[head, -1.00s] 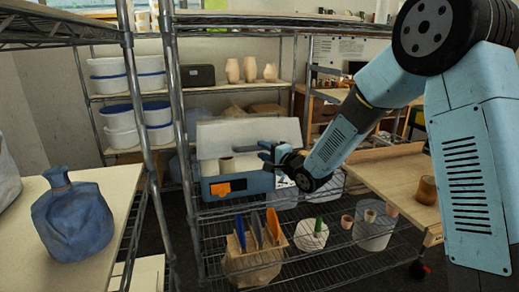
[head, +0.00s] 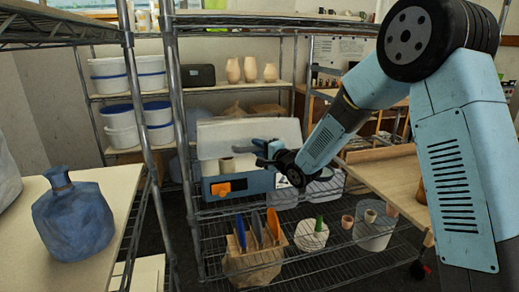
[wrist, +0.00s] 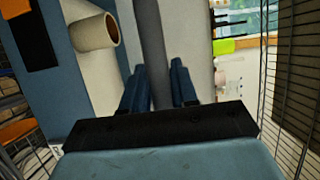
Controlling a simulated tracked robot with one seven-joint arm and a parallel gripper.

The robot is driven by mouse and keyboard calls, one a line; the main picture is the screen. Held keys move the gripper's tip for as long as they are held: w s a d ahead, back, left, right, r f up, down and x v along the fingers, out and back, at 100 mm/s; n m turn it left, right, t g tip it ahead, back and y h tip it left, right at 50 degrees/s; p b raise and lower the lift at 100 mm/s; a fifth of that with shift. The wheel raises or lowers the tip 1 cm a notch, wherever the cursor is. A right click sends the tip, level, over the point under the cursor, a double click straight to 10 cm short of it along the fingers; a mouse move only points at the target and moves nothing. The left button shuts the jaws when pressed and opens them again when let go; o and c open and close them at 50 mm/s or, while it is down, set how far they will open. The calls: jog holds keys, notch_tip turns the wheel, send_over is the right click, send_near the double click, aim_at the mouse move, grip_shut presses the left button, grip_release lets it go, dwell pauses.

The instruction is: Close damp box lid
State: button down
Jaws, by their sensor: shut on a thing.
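The damp box (head: 257,183) is blue with a pale inside and an orange latch (head: 221,188) on its front. It sits on a wire shelf. Its pale lid (head: 222,134) stands open and upright at the back. My gripper (head: 259,152) is over the right part of the box, in front of the lid. In the wrist view, my gripper (wrist: 158,66) has its two blue fingers on either side of a grey strip (wrist: 150,28), which looks like the lid's edge. The gripper is shut on it. The exact contact is partly hidden.
A small clay cup (head: 226,165) stands inside the box; it also shows in the wrist view (wrist: 94,32). Metal rack posts (head: 181,110) stand left of the box. A holder with upright tools (head: 256,232) is on the shelf below. A wooden table (head: 395,183) is at right.

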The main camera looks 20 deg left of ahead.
dwell(0.3)
notch_tip(320, 180, down, 8)
jog(key=s, duration=0.1)
jog(key=shift+s+d, duration=0.15)
jog(key=shift+d, duration=0.3)
jog(key=shift+f, duration=0.1)
jog(key=c, duration=1.2)
grip_release()
jog(key=shift+c, duration=0.2)
jog(key=shift+d, duration=0.1)
jog(key=v, duration=1.3)
jog(key=shift+s+d+r, duration=0.2)
jog(key=shift+s, duration=0.05)
